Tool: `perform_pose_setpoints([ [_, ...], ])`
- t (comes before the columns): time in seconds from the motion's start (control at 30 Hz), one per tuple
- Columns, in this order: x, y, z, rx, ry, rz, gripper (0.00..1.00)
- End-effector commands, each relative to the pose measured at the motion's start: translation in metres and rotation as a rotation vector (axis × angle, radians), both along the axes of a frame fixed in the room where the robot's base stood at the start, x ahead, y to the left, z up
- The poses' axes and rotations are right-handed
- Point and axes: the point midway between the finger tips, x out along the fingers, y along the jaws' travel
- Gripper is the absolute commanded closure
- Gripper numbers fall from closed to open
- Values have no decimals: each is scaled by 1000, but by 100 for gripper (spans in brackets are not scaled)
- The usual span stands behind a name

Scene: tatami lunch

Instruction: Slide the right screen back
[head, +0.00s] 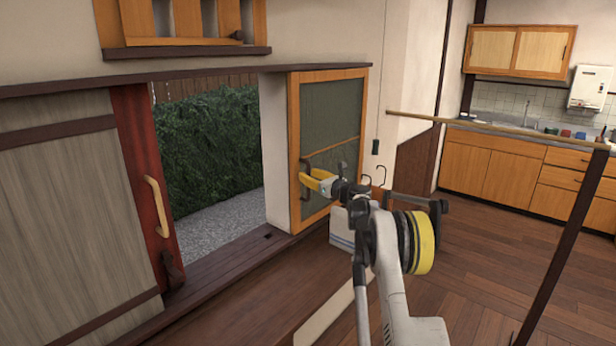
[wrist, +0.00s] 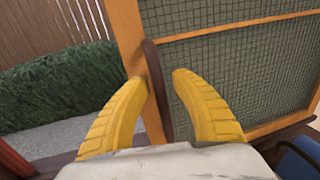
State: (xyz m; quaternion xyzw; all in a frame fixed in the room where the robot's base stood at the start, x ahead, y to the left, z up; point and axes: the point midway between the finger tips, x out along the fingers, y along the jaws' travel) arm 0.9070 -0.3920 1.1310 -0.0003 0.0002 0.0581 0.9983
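The right screen (head: 333,115) is an orange wooden frame with grey-green mesh, standing at the right of the doorway opening. In the wrist view the screen (wrist: 235,70) fills the right half. A dark upright handle (wrist: 157,88) is on its left stile. My gripper (head: 307,178) is at this stile, low on the screen. In the wrist view my gripper (wrist: 160,82) has its yellow fingers apart, with the handle between them. The right finger is in front of the mesh and the left overlaps the stile. I cannot tell whether either touches the handle.
The doorway opening shows a hedge (head: 205,140) and gravel (head: 222,235). A grey panel door (head: 65,205) with a red stile stands on the left. A dark wooden sill (head: 225,260) runs below. A rail on a dark post (head: 565,245) stands at right, before the kitchen cabinets (head: 500,165).

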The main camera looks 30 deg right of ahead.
Motion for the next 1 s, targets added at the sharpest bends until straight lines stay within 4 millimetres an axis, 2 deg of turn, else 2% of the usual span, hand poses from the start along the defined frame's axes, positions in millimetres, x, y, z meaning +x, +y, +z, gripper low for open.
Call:
perform_pose_setpoints([
  [0.37,-4,0,1,0,0,0,64],
  [0.47,-16,-3,1,0,0,-2,64],
  [0.8,-90,-11,1,0,0,-2,64],
  [1.0,-115,-14,0,0,0,-1,64],
])
